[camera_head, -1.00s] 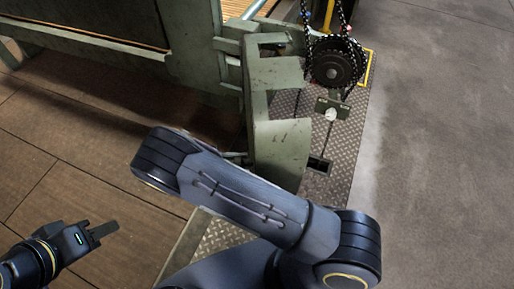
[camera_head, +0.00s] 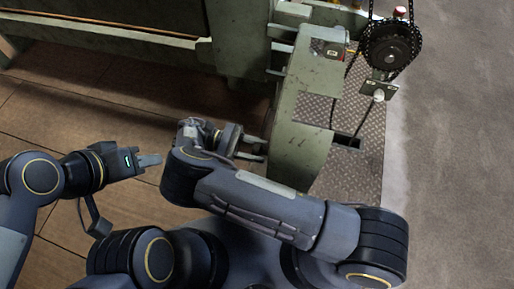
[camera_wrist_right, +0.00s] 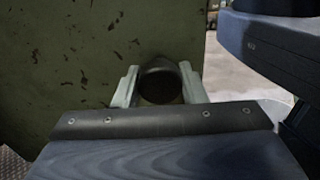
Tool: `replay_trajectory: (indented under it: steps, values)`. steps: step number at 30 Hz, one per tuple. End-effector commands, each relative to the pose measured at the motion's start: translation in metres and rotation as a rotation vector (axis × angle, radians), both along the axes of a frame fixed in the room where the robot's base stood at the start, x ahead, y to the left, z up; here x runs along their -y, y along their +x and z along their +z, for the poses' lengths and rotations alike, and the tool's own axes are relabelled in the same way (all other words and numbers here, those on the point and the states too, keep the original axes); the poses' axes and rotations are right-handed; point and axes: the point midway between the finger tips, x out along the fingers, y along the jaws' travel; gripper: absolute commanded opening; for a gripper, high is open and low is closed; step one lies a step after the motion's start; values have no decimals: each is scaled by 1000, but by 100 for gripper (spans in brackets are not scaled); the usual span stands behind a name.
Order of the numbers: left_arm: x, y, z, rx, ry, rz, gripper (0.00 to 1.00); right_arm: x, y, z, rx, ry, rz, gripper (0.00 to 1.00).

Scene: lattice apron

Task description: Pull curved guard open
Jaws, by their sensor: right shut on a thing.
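The curved guard (camera_head: 301,132) is a worn green metal panel beside the machine, in the middle of the head view. My right gripper (camera_head: 262,149) reaches its left side from the left, with its fingers against the panel. In the right wrist view, the two pale fingers (camera_wrist_right: 159,86) flank a dark round knob or handle (camera_wrist_right: 160,83) in front of the guard's chipped green face (camera_wrist_right: 70,60), and are shut on it. My left gripper (camera_head: 150,161) hangs apart from the guard over the wooden floor, empty. Its finger gap cannot be made out.
A black chain wheel (camera_head: 390,45) with hanging chains stands right of the guard, above a patterned metal plate (camera_head: 362,165). The green machine frame (camera_head: 238,40) is behind. Bare concrete floor (camera_head: 460,150) lies at the right.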

Motion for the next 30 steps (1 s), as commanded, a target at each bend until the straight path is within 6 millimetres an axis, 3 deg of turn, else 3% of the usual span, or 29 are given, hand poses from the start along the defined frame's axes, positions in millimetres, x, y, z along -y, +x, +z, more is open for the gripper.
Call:
replay_trajectory:
  steps: [10,11,15,30]
  values:
    - [0,0,0,0,0,0,36,0,0,1,2,-3,-1,0]
    - [0,0,0,0,0,0,36,0,0,1,2,-3,-1,40]
    - [0,0,0,0,0,0,36,0,0,1,1,-3,-1,59]
    - [0,0,2,0,0,0,36,4,0,1,-1,-1,-4,60]
